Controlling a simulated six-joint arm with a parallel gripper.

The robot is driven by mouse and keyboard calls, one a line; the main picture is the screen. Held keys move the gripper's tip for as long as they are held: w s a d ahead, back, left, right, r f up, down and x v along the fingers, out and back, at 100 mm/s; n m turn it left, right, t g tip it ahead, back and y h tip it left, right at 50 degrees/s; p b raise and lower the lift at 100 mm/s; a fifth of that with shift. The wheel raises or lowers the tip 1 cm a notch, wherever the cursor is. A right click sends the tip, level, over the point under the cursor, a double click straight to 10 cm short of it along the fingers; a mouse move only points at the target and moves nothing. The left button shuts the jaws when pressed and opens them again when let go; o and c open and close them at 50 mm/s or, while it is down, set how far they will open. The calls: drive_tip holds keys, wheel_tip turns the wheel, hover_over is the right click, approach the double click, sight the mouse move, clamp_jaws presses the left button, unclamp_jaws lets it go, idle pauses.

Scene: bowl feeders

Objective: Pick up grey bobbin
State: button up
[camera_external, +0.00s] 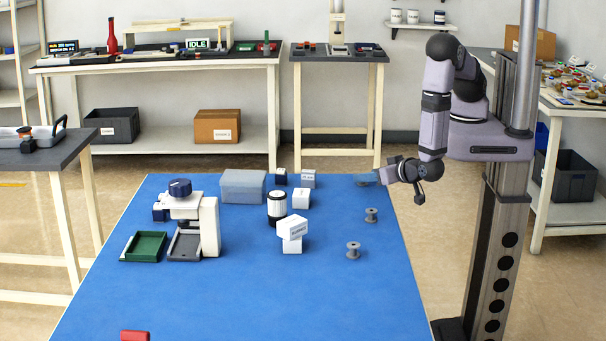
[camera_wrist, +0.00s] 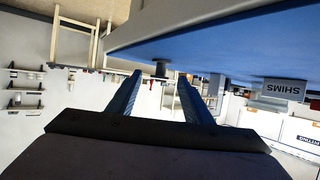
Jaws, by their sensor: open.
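Two grey bobbins stand upright on the blue table (camera_external: 330,300), at its right side in the external view: a farther one (camera_external: 371,215) and a nearer one (camera_external: 353,250). My gripper (camera_external: 366,179) is above the far right of the table, pointing left, behind both bobbins in the picture and apart from them. In the wrist view the picture is upside down and my gripper (camera_wrist: 159,76) shows two bluish fingers spread wide with nothing held. A dark bobbin-like shape (camera_wrist: 161,69) shows beyond the fingertips; I cannot tell which bobbin it is.
A box marked SHIMS (camera_wrist: 285,90) shows in the wrist view. Several small boxes, including a white one (camera_external: 292,229), a black-and-white cylinder (camera_external: 277,208) and a grey box (camera_external: 243,186) stand left of the bobbins. A press-like device (camera_external: 208,225) and green tray (camera_external: 145,247) are farther left.

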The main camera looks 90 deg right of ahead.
drive_tip(key=shift+p+x, duration=0.4)
drive_tip(key=shift+x, duration=1.55)
drive_tip(key=shift+f, duration=0.1)
drive_tip(key=c, duration=1.1)
